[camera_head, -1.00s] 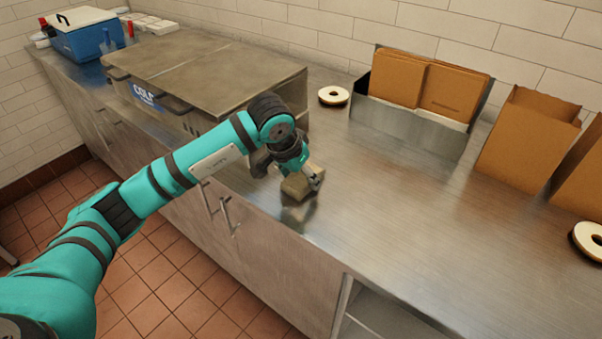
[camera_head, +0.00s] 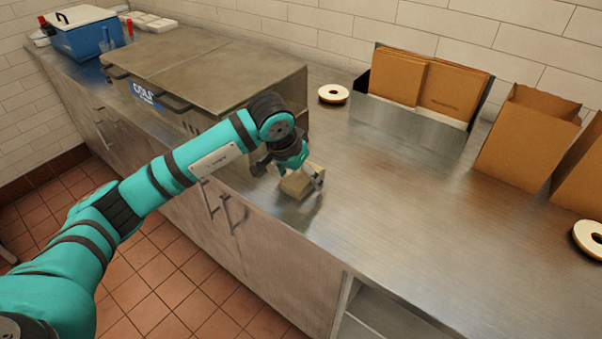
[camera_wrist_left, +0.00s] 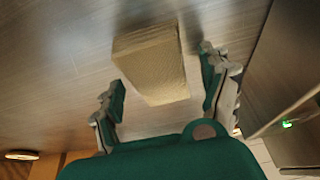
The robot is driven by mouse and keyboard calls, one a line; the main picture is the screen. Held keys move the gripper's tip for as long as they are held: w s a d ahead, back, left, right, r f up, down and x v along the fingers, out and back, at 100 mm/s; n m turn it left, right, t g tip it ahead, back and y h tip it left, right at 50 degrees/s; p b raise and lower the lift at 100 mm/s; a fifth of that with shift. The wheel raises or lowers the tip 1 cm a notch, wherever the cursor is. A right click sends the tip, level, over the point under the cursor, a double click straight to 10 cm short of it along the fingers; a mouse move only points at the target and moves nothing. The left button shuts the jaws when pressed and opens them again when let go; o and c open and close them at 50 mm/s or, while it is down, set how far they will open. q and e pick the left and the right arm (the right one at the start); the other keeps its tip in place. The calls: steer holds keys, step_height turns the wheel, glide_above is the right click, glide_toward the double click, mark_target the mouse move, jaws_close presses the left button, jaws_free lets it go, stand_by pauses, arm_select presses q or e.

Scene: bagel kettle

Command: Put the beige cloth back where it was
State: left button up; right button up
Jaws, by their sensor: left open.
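The beige cloth (camera_head: 299,181) is a small folded block on the steel counter (camera_head: 400,220), near its front edge and to the right of the metal cold unit. In the left wrist view the cloth (camera_wrist_left: 152,65) lies just beyond and between the fingertips. My left gripper (camera_head: 289,177) is open right at the cloth; the wrist view shows its two fingers (camera_wrist_left: 162,85) spread wide, with gaps on both sides of the cloth. The head view hides part of the cloth behind the gripper. My right gripper is not in view.
The metal cold unit (camera_head: 215,65) stands left of the gripper. The middle counter is clear.

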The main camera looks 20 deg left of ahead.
arm_select(q)
steer(key=b+v, duration=0.1)
steer(key=v, duration=1.1)
steer(key=shift+b, duration=0.3)
